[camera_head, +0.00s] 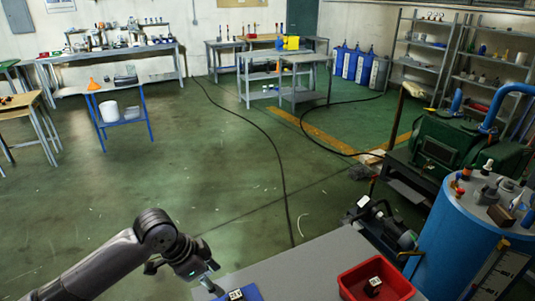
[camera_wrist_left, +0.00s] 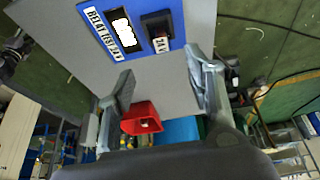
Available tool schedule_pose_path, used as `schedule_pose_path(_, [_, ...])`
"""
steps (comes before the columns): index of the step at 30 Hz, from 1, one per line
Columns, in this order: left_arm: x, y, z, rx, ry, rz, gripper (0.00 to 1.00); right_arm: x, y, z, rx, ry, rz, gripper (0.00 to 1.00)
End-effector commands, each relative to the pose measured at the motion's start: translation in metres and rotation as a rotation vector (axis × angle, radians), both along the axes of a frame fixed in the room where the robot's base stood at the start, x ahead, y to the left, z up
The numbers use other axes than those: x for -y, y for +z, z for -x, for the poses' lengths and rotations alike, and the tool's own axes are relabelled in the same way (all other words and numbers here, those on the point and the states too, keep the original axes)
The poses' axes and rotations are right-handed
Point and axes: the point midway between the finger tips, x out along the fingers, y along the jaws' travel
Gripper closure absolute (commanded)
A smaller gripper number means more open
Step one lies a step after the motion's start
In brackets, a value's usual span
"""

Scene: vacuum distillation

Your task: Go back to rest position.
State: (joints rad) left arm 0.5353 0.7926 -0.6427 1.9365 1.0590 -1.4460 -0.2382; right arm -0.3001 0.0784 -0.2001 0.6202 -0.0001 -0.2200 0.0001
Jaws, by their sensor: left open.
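My left gripper (camera_head: 207,284) is at the lower left of the head view, over the near left end of the grey bench. Its two fingers are apart in the left wrist view (camera_wrist_left: 160,85), with nothing held between them. A blue test board (camera_head: 253,292) lies close by on the bench. In the left wrist view the board (camera_wrist_left: 134,8) carries printed white labels, a bright white patch and a dark block (camera_wrist_left: 157,25). My right gripper is not in view.
A red bin (camera_head: 348,291) with a dark, white-labelled block (camera_head: 374,285) stands on the grey bench (camera_head: 300,268). A blue tank (camera_head: 450,245) and a green machine (camera_head: 455,150) stand at right. The floor left of the bench is clear around my arm.

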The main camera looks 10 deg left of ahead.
Motion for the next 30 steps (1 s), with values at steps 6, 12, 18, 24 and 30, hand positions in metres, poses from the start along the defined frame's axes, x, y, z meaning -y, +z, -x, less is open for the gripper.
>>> schedule_pose_path(6, [0.031,-0.026,0.029,0.001,0.012,0.026,0.52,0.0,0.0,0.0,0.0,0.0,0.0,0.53])
schedule_pose_path(12, [0.059,-0.052,0.073,0.016,0.119,0.064,0.52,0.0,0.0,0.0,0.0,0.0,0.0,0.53])
schedule_pose_path(18, [0.059,-0.067,0.117,0.011,0.317,0.076,0.52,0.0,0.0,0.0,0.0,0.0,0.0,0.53])
schedule_pose_path(24, [0.034,-0.077,0.159,-0.012,0.538,0.039,0.52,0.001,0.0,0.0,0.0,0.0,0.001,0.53])
schedule_pose_path(30, [0.005,-0.082,0.197,-0.04,0.714,-0.024,0.52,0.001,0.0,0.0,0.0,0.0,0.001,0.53])
